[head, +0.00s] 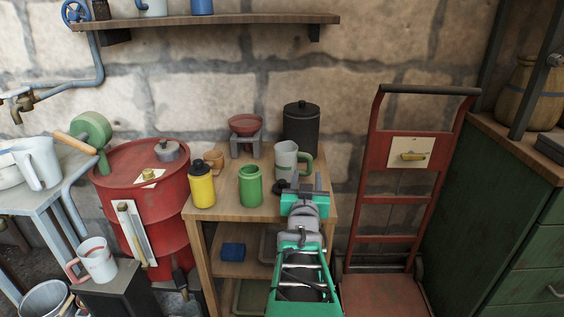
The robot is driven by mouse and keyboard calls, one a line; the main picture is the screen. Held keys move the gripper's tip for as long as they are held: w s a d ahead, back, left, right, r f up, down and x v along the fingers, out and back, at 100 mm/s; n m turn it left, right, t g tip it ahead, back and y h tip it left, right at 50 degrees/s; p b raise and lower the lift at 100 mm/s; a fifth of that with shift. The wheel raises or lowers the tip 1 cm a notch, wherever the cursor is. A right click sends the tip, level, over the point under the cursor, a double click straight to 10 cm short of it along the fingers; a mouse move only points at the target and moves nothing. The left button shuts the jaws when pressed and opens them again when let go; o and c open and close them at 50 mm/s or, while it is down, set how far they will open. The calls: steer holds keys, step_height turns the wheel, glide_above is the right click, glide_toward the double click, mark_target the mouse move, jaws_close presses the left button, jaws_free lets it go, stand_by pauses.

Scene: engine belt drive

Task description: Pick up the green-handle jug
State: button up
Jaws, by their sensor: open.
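The green-handle jug (284,157) is a grey jug standing upright on the wooden table, with its green handle on the right side. My gripper (301,184) is over the front right of the tabletop, on the near side of the jug. Its dark fingers are spread apart with nothing visible between them. The gripper hides the lower right part of the jug and the table there. I cannot tell whether a finger touches the jug.
A green jar (250,186) and a yellow bottle (202,188) stand left of the jug. A black canister (301,131) is close behind it, and a red bowl (244,124) sits on a small stand. A red hand truck (376,180) stands to the right.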

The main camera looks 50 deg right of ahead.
mark_target(310, 165)
steer(key=x, duration=0.2)
steer(key=b+x, duration=0.1)
steer(key=x, duration=0.2)
steer(key=shift+d+f+b, duration=0.3)
steer(key=shift+d+f, duration=0.05)
steer(key=shift+d, duration=0.15)
steer(key=shift+w+d+r, duration=0.15)
steer(key=shift+w+d, duration=0.1)
steer(key=shift+d, duration=0.1)
steer(key=shift+c, duration=0.3)
jaws_close()
